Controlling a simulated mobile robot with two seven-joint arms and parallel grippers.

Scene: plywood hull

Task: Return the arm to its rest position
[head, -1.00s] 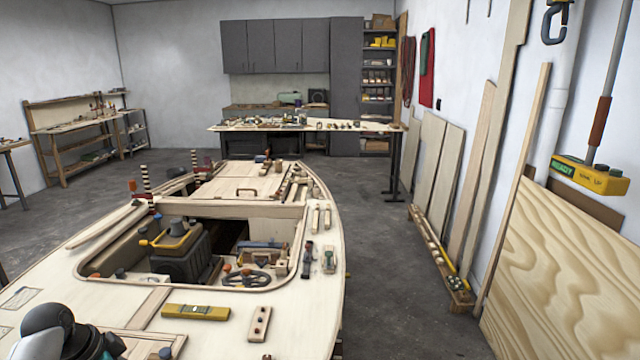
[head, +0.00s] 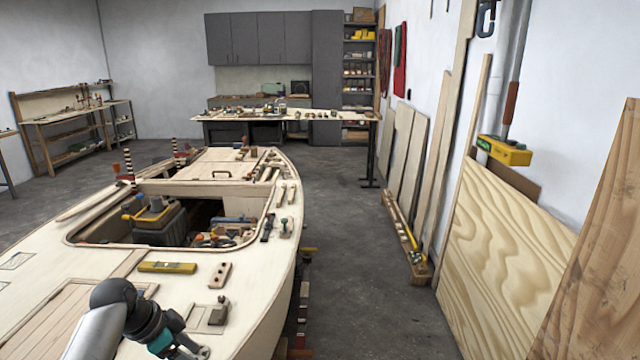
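An arm of mine, which I take to be the left, reaches in at the bottom left of the head view. It shows a silver link, a black joint and a dark segment with a teal band, all above the pale plywood hull (head: 225,340). No part of my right arm or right gripper shows.
On the deck near the arm are a yellow level (head: 167,267), a wooden block with holes (head: 220,275) and a small block piece (head: 217,314). Plywood sheets (head: 505,255) lean at the right wall. The grey floor (head: 345,270) between is open.

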